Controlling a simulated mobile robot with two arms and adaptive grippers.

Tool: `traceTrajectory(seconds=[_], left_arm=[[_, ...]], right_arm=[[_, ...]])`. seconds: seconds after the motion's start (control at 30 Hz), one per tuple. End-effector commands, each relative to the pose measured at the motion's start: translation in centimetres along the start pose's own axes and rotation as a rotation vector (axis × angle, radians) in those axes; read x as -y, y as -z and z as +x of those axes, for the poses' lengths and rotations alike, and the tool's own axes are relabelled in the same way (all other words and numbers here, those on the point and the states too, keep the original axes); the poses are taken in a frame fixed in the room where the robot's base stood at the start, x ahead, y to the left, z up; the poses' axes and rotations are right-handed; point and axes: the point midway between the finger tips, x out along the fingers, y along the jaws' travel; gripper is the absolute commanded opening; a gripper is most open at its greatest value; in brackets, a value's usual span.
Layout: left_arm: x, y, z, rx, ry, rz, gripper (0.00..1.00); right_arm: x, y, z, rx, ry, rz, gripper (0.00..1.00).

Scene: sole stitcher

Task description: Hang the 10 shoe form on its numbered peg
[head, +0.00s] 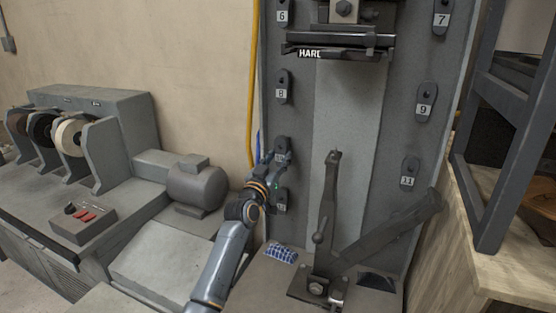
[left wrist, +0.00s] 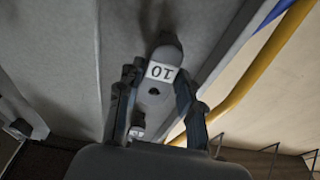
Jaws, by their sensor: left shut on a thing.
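The 10 shoe form (left wrist: 165,53) is dark grey with a white label, which reads upside down in the left wrist view. A dark round spot shows beside the label. My left gripper (left wrist: 157,88) has a finger on each side of the form and is shut on it. In the head view my left gripper (head: 270,169) is at the left column of the grey panel, below the 8 form, with the 10 form (head: 281,146) at its fingers. The form lies close to the panel; I cannot tell whether it sits on a peg. My right gripper is out of view.
Forms 6 (head: 283,14), 8 (head: 283,88), 7 (head: 441,18), 9 (head: 426,103) and 11 (head: 409,172) hang on the panel (head: 390,150). Another form (head: 281,201) hangs just below my gripper. A yellow pipe (head: 253,80) runs left of the panel. A lever stand (head: 328,220) stands in front.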

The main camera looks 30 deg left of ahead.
Motion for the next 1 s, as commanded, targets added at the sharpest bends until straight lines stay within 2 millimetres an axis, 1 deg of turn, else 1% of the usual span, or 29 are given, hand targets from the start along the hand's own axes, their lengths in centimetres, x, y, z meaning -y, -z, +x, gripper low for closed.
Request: traceTrajectory(seconds=[0.03, 0.53, 0.87, 0.9, 0.97, 1.0], left_arm=[[0.04, 0.28, 0.03, -0.006, 0.001, 0.000, 0.00], [0.06, 0.11, 0.75, -0.006, 0.001, -0.001, 0.00], [0.06, 0.13, 0.80, -0.005, 0.001, 0.000, 0.00], [0.06, 0.13, 0.80, -0.005, 0.001, 0.000, 0.41], [0.06, 0.11, 0.80, -0.005, 0.001, 0.000, 0.53], [0.06, 0.09, 0.79, -0.005, 0.001, 0.000, 0.61]], right_arm=[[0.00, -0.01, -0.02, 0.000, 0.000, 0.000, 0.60], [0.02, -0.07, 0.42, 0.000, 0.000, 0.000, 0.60], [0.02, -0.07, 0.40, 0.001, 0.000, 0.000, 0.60], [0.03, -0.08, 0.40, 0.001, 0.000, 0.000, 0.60], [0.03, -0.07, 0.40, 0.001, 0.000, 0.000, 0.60], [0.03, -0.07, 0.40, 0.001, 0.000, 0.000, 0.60]])
